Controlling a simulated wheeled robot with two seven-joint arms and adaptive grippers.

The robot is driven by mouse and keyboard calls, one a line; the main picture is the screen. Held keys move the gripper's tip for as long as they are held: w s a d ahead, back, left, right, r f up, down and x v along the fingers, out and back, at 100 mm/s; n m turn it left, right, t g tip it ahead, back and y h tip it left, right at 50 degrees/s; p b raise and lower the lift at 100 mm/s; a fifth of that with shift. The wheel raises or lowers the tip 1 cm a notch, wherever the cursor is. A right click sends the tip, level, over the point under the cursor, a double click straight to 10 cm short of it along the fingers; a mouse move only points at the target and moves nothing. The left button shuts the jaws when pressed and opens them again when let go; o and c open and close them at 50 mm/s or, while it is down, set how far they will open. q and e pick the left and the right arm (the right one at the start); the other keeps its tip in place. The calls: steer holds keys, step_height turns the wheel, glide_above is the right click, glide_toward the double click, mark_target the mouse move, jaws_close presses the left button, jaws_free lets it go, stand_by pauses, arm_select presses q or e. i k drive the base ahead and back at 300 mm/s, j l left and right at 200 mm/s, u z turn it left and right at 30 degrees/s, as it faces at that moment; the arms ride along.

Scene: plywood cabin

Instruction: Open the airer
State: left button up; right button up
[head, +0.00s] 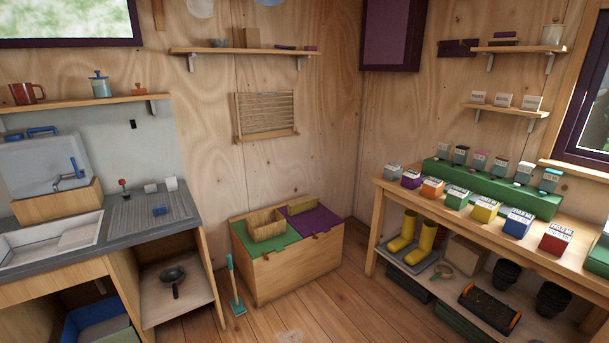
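A wooden rack with several thin horizontal rods, which looks like the airer (266,114), hangs on the back plywood wall in the head view. It appears folded flat against the wall, with a thicker bar along its bottom edge. It is below the long wall shelf and above the wooden chest. Neither of my grippers shows in the head view.
A wooden chest (290,270) with green and purple lids stands below the rack, with an open wooden box (266,225) on it. A small teal spade (235,287) leans at its front left. A counter (90,250) is left, a workbench (490,235) right. Floor between is clear.

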mark_target(293, 96)
steer(key=i+j+z, duration=0.1)
steer(key=i, duration=1.85)
steer(key=i+j+z, duration=0.1)
steer(key=i, duration=0.3)
steer(key=i+j+z, duration=0.15)
steer(key=i, duration=0.2)
steer(key=i+j+z, duration=0.1)
steer(key=i, duration=0.25)
